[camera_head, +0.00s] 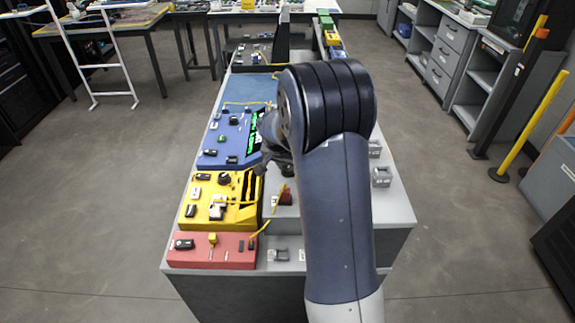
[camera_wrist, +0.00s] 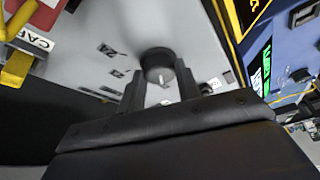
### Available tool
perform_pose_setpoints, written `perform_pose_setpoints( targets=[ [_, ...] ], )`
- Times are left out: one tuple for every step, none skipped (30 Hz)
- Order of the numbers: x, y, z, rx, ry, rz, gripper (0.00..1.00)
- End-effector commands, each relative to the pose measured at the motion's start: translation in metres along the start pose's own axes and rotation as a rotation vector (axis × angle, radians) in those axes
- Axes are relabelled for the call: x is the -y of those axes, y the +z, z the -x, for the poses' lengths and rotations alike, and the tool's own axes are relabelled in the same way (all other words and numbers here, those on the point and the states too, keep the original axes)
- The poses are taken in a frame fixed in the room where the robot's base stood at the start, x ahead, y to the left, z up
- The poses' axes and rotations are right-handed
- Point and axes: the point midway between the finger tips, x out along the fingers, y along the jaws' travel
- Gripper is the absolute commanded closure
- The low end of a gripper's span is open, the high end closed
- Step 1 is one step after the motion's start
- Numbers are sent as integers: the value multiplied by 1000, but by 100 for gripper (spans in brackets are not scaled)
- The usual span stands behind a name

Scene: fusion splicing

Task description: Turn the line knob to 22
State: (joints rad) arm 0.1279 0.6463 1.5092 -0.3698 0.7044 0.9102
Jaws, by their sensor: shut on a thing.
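The line knob (camera_wrist: 157,60) is a dark round knob on a pale grey panel (camera_wrist: 195,40) in the wrist view. My gripper (camera_wrist: 161,80) is shut on it, with one dark finger on each side. A small pale mark shows at the knob's near side, between the fingers. Dark printed marks (camera_wrist: 107,50) stand on the panel left of the knob; they are too small and tilted to read surely.
A blue unit (camera_head: 228,138) with a green-lit screen, a yellow unit (camera_head: 207,215) and a red unit (camera_head: 215,259) line the bench's left side. Yellow cables run over them. Small grey blocks (camera_head: 381,177) stand at the bench's right.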

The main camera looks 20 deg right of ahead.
Motion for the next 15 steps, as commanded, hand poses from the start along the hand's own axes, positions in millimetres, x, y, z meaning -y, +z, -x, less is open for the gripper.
perform_pose_setpoints(
  targets=[
    [0,0,0,0,0,0,87],
    [0,0,0,0,0,0,90],
    [0,0,0,0,0,0,91],
    [0,0,0,0,0,0,91],
    [0,0,0,0,1,-1,91],
    [0,0,0,0,1,-4,91],
    [0,0,0,0,2,-6,91],
    [0,0,-1,-1,4,-10,91],
    [0,0,-1,-1,7,-17,91],
    [1,1,-2,-1,10,-24,91],
    [1,1,-2,-1,14,-33,91],
    [1,1,-3,-1,20,-46,91],
    [2,1,-3,-2,24,-59,91],
    [2,1,-3,-2,30,-74,91],
    [2,1,-4,-2,38,-95,91]
  ],
)
